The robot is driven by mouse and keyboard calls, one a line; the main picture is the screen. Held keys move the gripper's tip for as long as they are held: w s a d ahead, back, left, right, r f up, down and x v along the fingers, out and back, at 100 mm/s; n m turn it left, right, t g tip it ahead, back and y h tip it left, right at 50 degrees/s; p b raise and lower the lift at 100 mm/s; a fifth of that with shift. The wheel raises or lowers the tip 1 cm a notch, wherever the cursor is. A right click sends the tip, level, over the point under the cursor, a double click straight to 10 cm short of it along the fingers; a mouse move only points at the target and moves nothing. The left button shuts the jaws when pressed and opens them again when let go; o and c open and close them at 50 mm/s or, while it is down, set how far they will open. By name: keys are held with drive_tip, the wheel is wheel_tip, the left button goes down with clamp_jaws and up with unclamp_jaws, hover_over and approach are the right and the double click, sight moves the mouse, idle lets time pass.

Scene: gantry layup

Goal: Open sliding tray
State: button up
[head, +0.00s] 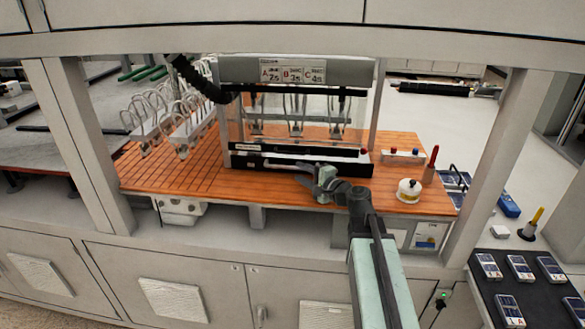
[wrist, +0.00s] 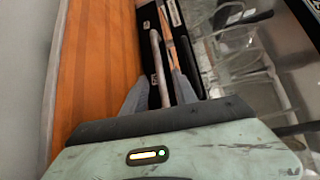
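The sliding tray (head: 247,163) is the low black-fronted piece at the base of a clear-walled cabinet on the orange wooden bench. It looks pushed in under the cabinet. In the wrist view a grey bar handle (wrist: 157,62) runs along the black tray front (wrist: 149,25). My gripper (head: 304,172) is at the tray front, right of its middle. In the wrist view my gripper (wrist: 160,82) has its two grey fingers apart, one on each side of the bar, with gaps visible. The head view hides the bar's right part behind my gripper.
The clear cabinet (head: 295,110) holds hanging hooks. A white round pot (head: 409,190) and a red-handled tool (head: 431,165) stand on the bench at right. A rack of clips (head: 165,120) stands left. Bare bench lies in front of the tray; posts frame both sides.

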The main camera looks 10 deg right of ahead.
sight(291, 168)
drive_tip(key=x, duration=0.6)
drive_tip(key=shift+b, duration=0.35)
drive_tip(key=shift+c, duration=0.3)
drive_tip(key=shift+s, duration=0.1)
clamp_jaws()
idle(0.5)
